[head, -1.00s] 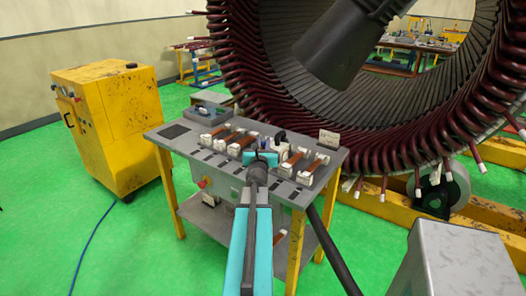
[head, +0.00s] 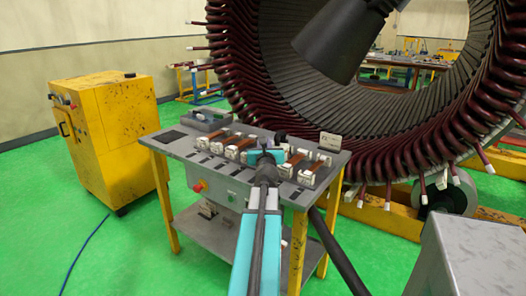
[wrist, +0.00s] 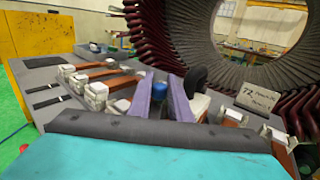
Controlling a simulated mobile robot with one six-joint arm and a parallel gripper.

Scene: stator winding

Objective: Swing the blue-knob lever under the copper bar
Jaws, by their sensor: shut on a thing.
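The blue knob (wrist: 159,88) of the lever shows in the wrist view, between the two lavender fingers of my gripper (wrist: 160,98). The fingers are shut on it. The lever's arm below the knob is hidden by the fingers and my wrist. In the head view my gripper (head: 268,158) is over the middle of the bench top, and it hides the knob. Copper bars (wrist: 95,75) lie in white holders left of my gripper, and others (head: 315,170) lie to its right. I cannot tell whether the lever is under a bar.
The grey bench (head: 178,148) has yellow legs. A numbered sign (wrist: 257,97) stands at its right back, and a dark rounded part (wrist: 195,80) is close to the right finger. The large stator (head: 400,160) rises behind. A yellow cabinet (head: 105,140) stands left on green floor.

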